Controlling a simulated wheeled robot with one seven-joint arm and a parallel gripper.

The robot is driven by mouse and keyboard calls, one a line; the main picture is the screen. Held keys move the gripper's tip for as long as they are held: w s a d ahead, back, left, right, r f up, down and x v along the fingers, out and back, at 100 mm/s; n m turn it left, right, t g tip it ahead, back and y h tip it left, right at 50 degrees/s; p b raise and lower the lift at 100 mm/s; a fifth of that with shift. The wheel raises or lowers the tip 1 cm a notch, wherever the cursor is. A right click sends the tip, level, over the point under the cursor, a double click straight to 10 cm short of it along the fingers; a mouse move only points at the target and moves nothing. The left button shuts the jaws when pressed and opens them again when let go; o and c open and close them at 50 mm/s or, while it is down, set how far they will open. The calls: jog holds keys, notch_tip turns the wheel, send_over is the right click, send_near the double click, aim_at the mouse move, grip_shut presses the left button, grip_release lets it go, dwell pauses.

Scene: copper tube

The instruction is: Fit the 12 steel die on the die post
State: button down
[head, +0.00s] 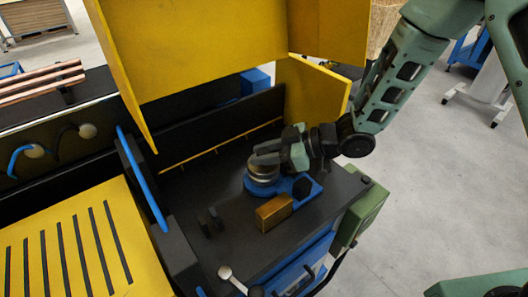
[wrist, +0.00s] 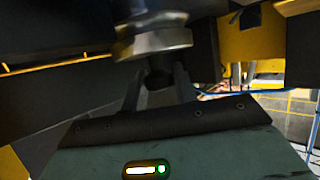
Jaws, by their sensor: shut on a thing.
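The steel die (head: 262,174) is a round, shiny grey disc in the head view, at the left end of a blue base (head: 296,198) on the black machine top. In the wrist view the steel die (wrist: 155,42) shows as a blurred metal disc just beyond the fingertips. My gripper (head: 265,154) is shut on the die, reaching in from the right. In the wrist view my gripper (wrist: 158,80) has both fingers around a dark part by the die. The die post is hidden; I cannot tell whether the die is around it or above it.
A brass-coloured block (head: 273,212) sits in front of the blue base. Small black posts (head: 211,220) stand to its left. A yellow guard (head: 200,45) rises behind, and a yellow side panel (head: 315,90) stands near my arm. A blue bar (head: 143,178) edges the left side.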

jog(key=shift+f, duration=0.3)
jog(key=c, duration=1.1)
grip_release()
jog(key=shift+o, duration=0.4)
jog(key=shift+f, duration=0.1)
jog(key=b+v, duration=0.2)
jog(key=v, duration=1.5)
jog(key=shift+d, duration=0.2)
